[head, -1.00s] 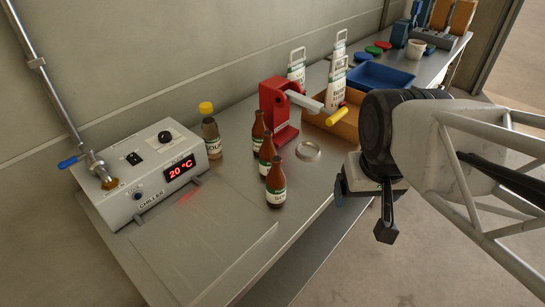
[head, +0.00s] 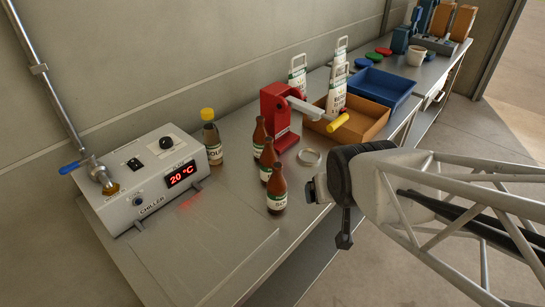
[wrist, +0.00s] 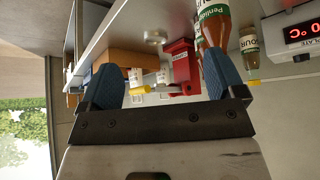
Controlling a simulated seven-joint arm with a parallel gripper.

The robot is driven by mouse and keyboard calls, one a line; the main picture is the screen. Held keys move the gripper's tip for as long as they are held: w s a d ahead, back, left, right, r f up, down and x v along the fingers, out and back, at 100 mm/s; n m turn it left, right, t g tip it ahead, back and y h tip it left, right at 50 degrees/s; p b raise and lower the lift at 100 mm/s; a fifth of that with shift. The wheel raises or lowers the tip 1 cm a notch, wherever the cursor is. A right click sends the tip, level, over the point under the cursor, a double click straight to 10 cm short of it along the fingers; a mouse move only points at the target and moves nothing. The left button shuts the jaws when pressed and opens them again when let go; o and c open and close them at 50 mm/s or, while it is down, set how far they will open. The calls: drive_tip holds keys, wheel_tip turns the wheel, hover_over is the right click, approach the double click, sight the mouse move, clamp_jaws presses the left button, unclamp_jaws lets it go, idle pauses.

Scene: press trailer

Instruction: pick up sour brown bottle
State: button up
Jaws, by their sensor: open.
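Three brown bottles with white and green labels stand in a row on the steel bench: the near one (head: 276,190), the middle one (head: 266,160) and the far one (head: 258,138). Their label wording is hard to read in the head view. A bottle with a yellow cap (head: 211,138) stands beside the chiller; its label ends in "OUR" in the wrist view (wrist: 249,45). My gripper (head: 328,212) is open and empty, right of the near brown bottle and apart from it. In the wrist view, a brown bottle (wrist: 214,25) shows behind one finger of my gripper (wrist: 162,78), partly hidden.
The chiller (head: 140,190) stands on the left, reading 20 °C. Behind the bottles are a red press (head: 275,110) with a yellow-ended lever, a metal ring (head: 309,157), an orange tray (head: 368,122) and a blue tray (head: 378,84). The bench front left of the bottles is clear.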

sight(281, 191)
drive_tip(key=w+a+f+t+y, duration=0.1)
drive_tip(key=a+f+t, duration=0.1)
drive_tip(key=w+a+f+n+t+y, duration=0.1)
drive_tip(key=w+a+f, duration=0.1)
drive_tip(key=a+f, duration=0.1)
drive_tip(key=w+a+f+n+t+y, duration=0.1)
drive_tip(key=w+a+f+t, duration=0.1)
drive_tip(key=shift+w+a+f+t, duration=0.15)
drive_tip(key=shift+a+f+t, duration=0.1)
drive_tip(key=shift+f+t, duration=0.05)
drive_tip(key=shift+a+f+t+y, duration=0.3)
drive_tip(key=shift+a, duration=0.2)
drive_tip(key=shift+w, duration=0.15)
drive_tip(key=shift+x, duration=1.2)
drive_tip(key=shift+w, duration=0.1)
drive_tip(key=shift+x, duration=2.55)
drive_tip(key=shift+c, duration=0.3)
drive_tip(key=c, duration=1.4)
drive_tip(key=shift+o, duration=0.2)
